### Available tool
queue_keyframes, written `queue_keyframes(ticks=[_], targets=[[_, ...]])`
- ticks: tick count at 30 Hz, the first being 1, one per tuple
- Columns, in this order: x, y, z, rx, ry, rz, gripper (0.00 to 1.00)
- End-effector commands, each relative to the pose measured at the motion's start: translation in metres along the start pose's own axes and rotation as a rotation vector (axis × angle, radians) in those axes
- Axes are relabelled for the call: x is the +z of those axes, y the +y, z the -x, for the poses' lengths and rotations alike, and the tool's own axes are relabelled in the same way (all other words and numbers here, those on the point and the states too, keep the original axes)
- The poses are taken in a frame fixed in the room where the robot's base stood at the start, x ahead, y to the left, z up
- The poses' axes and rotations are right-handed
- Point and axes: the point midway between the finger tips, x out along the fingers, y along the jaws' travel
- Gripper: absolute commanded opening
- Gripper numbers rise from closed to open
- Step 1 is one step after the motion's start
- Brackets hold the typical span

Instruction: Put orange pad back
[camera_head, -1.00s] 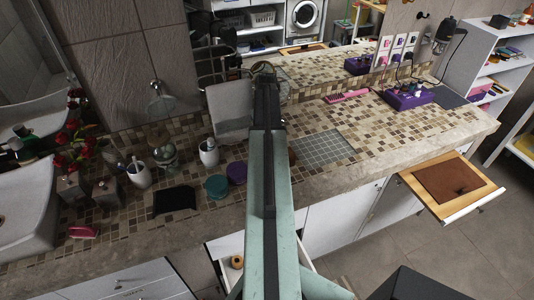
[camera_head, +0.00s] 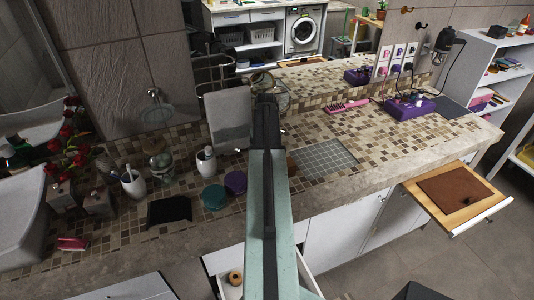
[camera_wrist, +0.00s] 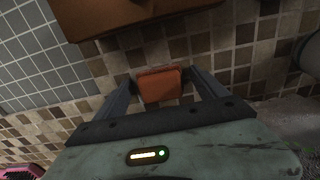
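The small orange pad (camera_wrist: 160,84) shows in the wrist view between the two fingers of my gripper (camera_wrist: 162,76). The fingers stand apart, with a fingertip close at each side of the pad. I cannot tell whether they touch it or whether it is lifted off the tiles. In the head view my arm reaches forward over the counter and hides the pad and the fingertips.
A brown block (camera_wrist: 135,14) lies close by, with a grey tile mat (camera_wrist: 38,52) beside it. A pink comb (camera_head: 348,106) and purple box (camera_head: 410,107) lie right. Teal (camera_head: 214,197) and purple (camera_head: 235,182) jars stand left. A pulled-out drawer (camera_head: 455,207) holds a brown sheet.

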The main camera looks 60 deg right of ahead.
Motion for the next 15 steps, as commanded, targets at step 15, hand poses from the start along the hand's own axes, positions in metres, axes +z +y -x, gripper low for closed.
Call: queue_keyframes(ticks=[15], targets=[[0.0,-0.001,0.017,0.0,0.0,0.001,0.81]])
